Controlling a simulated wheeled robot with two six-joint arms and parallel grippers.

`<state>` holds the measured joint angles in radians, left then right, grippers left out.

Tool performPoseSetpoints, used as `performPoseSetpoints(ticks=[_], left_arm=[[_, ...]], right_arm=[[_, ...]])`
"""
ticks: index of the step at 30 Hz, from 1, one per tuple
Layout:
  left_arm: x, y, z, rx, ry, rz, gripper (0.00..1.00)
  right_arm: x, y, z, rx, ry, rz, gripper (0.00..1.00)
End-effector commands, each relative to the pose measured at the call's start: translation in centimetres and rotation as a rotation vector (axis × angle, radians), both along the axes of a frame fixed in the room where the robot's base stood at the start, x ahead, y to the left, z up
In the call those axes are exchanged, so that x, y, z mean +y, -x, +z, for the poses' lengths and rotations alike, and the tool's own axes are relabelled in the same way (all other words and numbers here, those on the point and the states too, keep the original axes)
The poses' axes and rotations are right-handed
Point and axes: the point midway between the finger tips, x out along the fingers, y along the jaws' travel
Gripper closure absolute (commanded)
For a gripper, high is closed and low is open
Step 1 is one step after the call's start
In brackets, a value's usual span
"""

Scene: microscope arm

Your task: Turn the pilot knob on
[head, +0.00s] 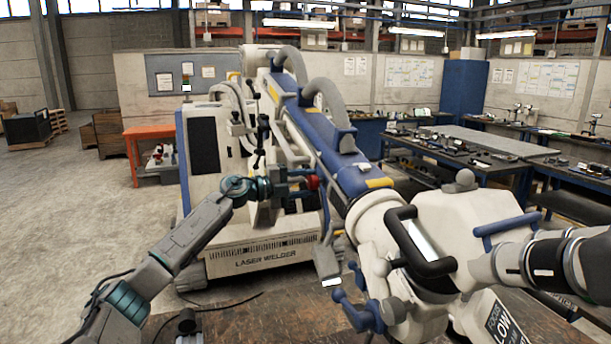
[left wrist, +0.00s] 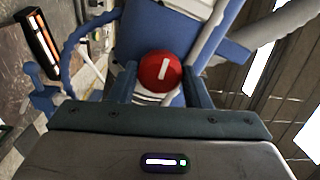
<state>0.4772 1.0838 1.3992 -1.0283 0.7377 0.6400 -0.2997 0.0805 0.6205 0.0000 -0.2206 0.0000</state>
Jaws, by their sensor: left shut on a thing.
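The pilot knob (head: 313,182) is a small red knob on the side of the machine's blue arm. In the left wrist view the knob (left wrist: 152,72) is a round red disc with a white bar, which stands nearly upright in the picture and leans slightly right. My left gripper (head: 301,183) reaches it from the left in the head view. In the left wrist view its two fingers (left wrist: 161,88) are on either side of the knob and shut on it. My right gripper is not in view.
The laser welder cabinet (head: 270,255) stands behind my left gripper. The white head (head: 470,225) with a black handle (head: 418,243) fills the right foreground. A blue hand knob (head: 358,312) hangs below. Workbenches (head: 480,135) stand at the right; the floor at left is open.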

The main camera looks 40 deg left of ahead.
Motion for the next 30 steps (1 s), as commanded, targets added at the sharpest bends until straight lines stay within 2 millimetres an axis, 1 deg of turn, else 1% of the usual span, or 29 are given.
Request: performPoseSetpoints(ticks=[1,6,20,21,24,30], left_arm=[[0.01,0.00,0.17,0.009,0.016,0.000,0.79],[0.01,0.00,0.04,0.026,0.051,0.000,0.79],[0.02,-0.01,-0.07,0.032,0.061,0.001,0.79],[0.02,-0.01,-0.07,0.032,0.061,0.001,0.55],[0.02,-0.01,-0.06,0.032,0.061,0.001,0.35],[0.02,-0.01,-0.03,0.031,0.060,0.000,0.35]], right_arm=[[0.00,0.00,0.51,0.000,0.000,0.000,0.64],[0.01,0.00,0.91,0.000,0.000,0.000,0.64],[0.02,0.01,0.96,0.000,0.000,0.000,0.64],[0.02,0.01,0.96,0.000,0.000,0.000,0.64],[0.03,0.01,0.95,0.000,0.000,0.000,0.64],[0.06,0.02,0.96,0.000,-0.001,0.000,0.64]])
